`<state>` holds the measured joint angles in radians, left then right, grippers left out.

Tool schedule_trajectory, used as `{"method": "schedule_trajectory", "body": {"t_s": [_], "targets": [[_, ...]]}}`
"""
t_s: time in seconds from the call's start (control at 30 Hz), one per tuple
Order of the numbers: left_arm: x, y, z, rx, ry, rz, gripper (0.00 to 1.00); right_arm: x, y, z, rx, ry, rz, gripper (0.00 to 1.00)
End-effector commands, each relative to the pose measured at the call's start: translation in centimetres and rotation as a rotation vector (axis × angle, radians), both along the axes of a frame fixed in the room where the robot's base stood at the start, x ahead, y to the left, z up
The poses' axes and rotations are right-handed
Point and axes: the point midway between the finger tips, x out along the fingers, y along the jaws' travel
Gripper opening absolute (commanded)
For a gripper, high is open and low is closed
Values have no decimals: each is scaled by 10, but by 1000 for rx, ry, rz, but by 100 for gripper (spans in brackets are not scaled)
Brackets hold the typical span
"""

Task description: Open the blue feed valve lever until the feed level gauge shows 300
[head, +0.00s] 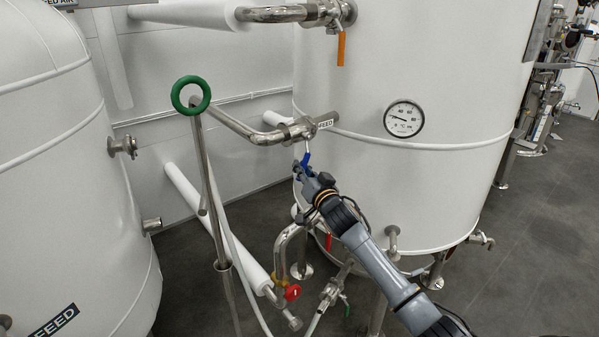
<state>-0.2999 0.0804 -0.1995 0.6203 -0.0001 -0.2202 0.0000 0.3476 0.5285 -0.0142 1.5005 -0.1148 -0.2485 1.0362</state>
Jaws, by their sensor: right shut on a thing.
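The blue feed valve lever (306,158) hangs down from a steel valve on the pipe labelled FEED (326,124), in front of the right tank. My right gripper (305,169) is at the lower part of the lever and shut on it; its fingers hide the lever's lower end. A round dial gauge (404,119) sits on the right tank wall; its numbers are too small to read surely, and I cannot tell whether it is the feed level gauge. My left gripper is not in view.
A green ring handle (191,96) on a steel post stands left of the valve. An orange lever (341,48) hangs above, and a red valve handle (292,292) sits below. White tanks stand left (60,150) and right (450,180). Dark floor (520,240) is clear at right.

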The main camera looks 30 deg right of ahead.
Motion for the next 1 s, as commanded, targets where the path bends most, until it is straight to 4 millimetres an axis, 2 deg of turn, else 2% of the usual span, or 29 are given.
{"method": "schedule_trajectory", "body": {"t_s": [0.17,0.2,0.3,0.33,0.63,0.73,0.87,1.0], "targets": [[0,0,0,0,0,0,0,0,0,-2,1,5,-1,0],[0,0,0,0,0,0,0,0,0,-2,1,5,-2,17],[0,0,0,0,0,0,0,0,0,-2,2,6,-1,37],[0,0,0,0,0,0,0,0,0,-2,2,5,-1,38],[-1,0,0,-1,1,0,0,-1,0,-1,3,3,0,38],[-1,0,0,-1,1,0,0,-7,1,-3,4,4,-1,38],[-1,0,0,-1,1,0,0,-24,4,-4,3,5,0,38],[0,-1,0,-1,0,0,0,-52,10,-7,3,6,1,38]]}}
